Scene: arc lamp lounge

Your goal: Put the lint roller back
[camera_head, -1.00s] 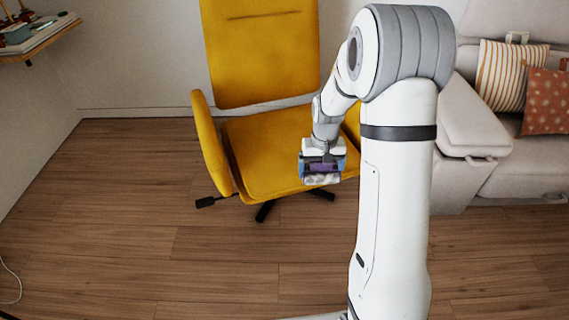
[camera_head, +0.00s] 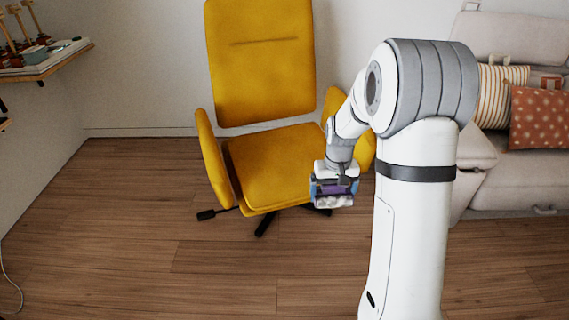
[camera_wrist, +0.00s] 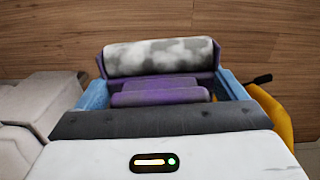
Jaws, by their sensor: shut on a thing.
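The lint roller (camera_wrist: 160,57) has a grey-and-white mottled roll on a purple frame and handle. In the wrist view it lies across the front of my gripper, its purple part between the blue fingers. My gripper (camera_head: 335,188) is shut on the lint roller and holds it in the air in front of the yellow chair. The roller also shows in the head view (camera_head: 334,201), low on the gripper. Part of the handle is hidden by the gripper.
A yellow office chair (camera_head: 268,165) stands behind my gripper. A grey sofa (camera_head: 520,170) with a striped cushion (camera_head: 497,95) and a red dotted cushion (camera_head: 540,118) is at the right. A wooden wall shelf (camera_head: 45,68) with small items is at the upper left.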

